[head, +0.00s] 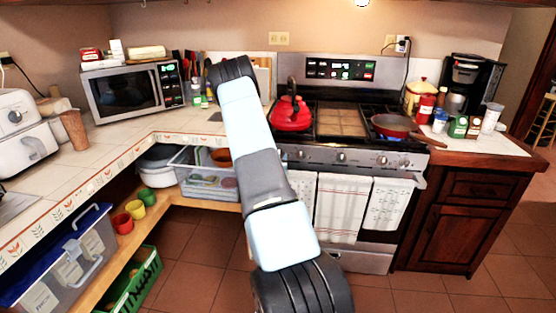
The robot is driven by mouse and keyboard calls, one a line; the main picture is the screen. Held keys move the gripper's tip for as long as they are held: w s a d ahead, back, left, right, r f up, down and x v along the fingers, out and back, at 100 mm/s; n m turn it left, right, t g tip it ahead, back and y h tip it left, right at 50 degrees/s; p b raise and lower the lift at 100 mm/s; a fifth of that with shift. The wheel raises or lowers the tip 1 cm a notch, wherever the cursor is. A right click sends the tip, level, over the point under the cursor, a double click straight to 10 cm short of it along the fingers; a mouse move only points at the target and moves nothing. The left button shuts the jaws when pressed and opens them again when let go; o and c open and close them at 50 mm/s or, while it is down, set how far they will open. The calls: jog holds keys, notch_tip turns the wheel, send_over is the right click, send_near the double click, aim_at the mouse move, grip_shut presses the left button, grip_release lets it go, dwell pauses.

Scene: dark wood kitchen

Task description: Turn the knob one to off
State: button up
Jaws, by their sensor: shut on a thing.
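The stove (350,170) stands at the back, right of centre, with a row of round knobs along its front panel. Visible knobs include one just right of my arm (300,154), a middle one (341,157) and one further right (382,160). I cannot tell which is knob one, nor read any knob's setting. My arm rises through the middle of the head view and covers the stove's left front edge, where another knob could be hidden. My gripper does not show; the arm's links may hide it.
A red kettle (291,114) and a red pan (393,125) sit on the stove top. Towels (342,205) hang from the oven handle below the knobs. A microwave (128,92) stands on the left counter. Tiled floor (200,265) is clear in front.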

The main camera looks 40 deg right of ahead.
dwell(0.6)
jog(key=o, duration=1)
jog(key=v, duration=1.3)
jog(key=shift+s+a, duration=0.25)
jog(key=shift+s, duration=0.05)
jog(key=shift+w, duration=0.1)
